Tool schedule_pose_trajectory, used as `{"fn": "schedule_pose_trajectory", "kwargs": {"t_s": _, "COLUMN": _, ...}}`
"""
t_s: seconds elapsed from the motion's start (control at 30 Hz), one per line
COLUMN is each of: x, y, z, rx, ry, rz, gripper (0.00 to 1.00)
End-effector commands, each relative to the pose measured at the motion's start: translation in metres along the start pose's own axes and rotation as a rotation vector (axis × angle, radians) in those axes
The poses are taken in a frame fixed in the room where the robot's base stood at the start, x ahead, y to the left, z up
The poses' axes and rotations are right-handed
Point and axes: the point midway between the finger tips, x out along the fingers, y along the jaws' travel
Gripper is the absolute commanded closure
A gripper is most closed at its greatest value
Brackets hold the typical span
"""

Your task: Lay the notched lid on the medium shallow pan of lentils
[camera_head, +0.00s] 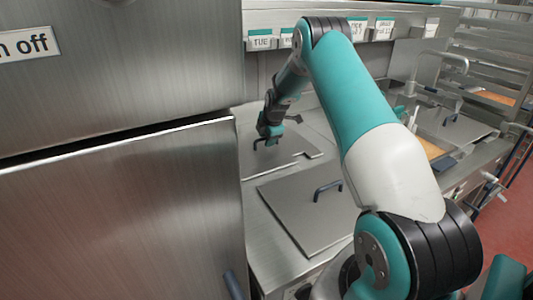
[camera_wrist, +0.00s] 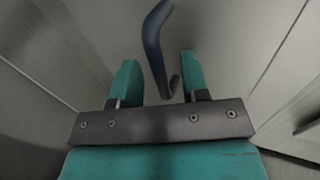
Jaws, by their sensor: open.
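A flat steel lid with a stepped notch in its right edge (camera_head: 285,166) lies on the counter behind the nearer lid. My gripper (camera_head: 269,138) is over its left part, pointing down. In the wrist view my gripper (camera_wrist: 160,78) is open, and a dark blue bar handle (camera_wrist: 153,42) runs between its two teal fingers, not clamped. A pan with orange-brown contents (camera_head: 434,149) shows at the right, partly hidden behind my arm. I cannot tell whether its contents are lentils.
A second flat lid (camera_head: 300,220) with a dark handle lies nearer on the counter. Another handled lid (camera_head: 455,128) is at the right. A large steel cabinet (camera_head: 120,210) blocks the left. Labelled bins (camera_head: 262,40) line the back, and a rack (camera_head: 485,65) stands far right.

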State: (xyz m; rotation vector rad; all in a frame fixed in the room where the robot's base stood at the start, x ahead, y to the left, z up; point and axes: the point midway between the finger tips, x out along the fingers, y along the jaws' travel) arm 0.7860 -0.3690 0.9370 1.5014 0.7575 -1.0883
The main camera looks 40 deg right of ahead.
Motion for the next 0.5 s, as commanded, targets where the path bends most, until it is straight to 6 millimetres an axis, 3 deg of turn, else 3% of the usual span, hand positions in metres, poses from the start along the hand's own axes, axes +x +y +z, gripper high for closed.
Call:
{"fn": "schedule_pose_trajectory", "kwargs": {"t_s": 0.1, "x": -0.0006, "y": 0.0005, "z": -0.0013, "rx": -0.001, "ry": 0.001, "rz": 0.000, "gripper": 0.58}}
{"fn": "schedule_pose_trajectory", "kwargs": {"t_s": 0.13, "x": -0.0006, "y": 0.0006, "z": -0.0013, "rx": -0.001, "ry": 0.001, "rz": 0.000, "gripper": 0.63}}
{"fn": "schedule_pose_trajectory", "kwargs": {"t_s": 0.3, "x": -0.0007, "y": 0.0005, "z": -0.0009, "rx": -0.001, "ry": 0.000, "rz": 0.000, "gripper": 1.00}}
{"fn": "schedule_pose_trajectory", "kwargs": {"t_s": 0.5, "x": -0.0024, "y": 0.0019, "z": 0.0006, "rx": 0.000, "ry": -0.001, "rz": 0.004, "gripper": 1.00}}
